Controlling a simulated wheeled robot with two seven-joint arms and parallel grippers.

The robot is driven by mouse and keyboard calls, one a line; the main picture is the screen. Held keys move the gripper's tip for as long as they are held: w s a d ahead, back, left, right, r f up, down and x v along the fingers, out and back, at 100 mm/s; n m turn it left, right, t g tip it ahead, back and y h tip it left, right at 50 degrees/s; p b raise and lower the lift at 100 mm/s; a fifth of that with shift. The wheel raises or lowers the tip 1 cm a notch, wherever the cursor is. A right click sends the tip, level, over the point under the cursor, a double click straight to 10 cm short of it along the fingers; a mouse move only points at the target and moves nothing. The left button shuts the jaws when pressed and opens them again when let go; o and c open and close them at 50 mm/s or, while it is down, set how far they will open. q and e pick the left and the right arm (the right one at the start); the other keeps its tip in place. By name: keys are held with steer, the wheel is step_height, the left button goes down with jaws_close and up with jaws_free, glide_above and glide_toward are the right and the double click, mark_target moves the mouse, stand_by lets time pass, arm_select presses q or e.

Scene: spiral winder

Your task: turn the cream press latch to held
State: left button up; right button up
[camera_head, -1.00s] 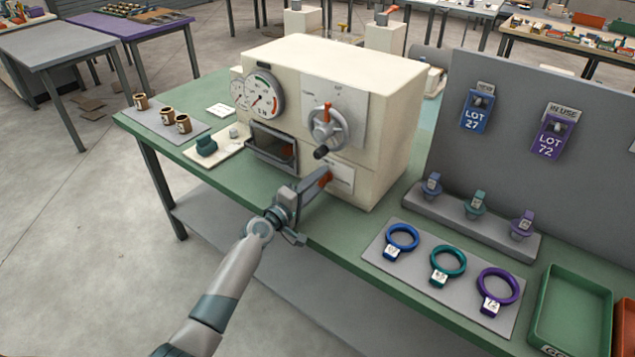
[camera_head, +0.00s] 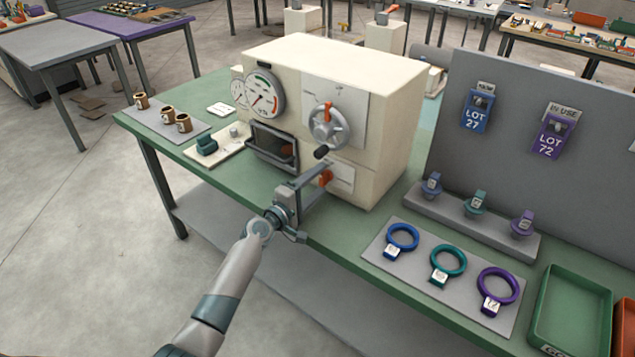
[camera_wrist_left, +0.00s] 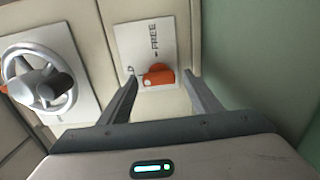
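The cream press (camera_head: 385,110) stands on the green bench. Its orange latch (camera_head: 326,177) sits low on the front, on a white plate (camera_head: 343,178). In the left wrist view, the latch (camera_wrist_left: 158,75) shows in front of the plate, with the word FREE and a small arrow beside it; no other marking is readable. My left gripper (camera_head: 326,178) is at the latch. In the left wrist view, its two fingers (camera_wrist_left: 162,77) stand apart, one on each side of the latch, with visible gaps. My right gripper is in neither view.
A spoked handwheel (camera_head: 330,128) with a dark handle is just above the latch. An open dark chamber (camera_head: 273,147) is to its left. Blue, teal and purple rings lie on a grey mat (camera_head: 385,268) to the right. The bench front below the press is clear.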

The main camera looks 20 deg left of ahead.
arm_select(q)
steer(key=shift+s, duration=0.1)
steer(key=b+v, duration=0.2)
steer(key=v, duration=1.5)
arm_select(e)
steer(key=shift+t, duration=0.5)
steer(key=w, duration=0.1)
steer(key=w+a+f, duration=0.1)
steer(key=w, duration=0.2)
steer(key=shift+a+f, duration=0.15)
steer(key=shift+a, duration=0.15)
arm_select(q)
steer(key=shift+s+a, duration=0.1)
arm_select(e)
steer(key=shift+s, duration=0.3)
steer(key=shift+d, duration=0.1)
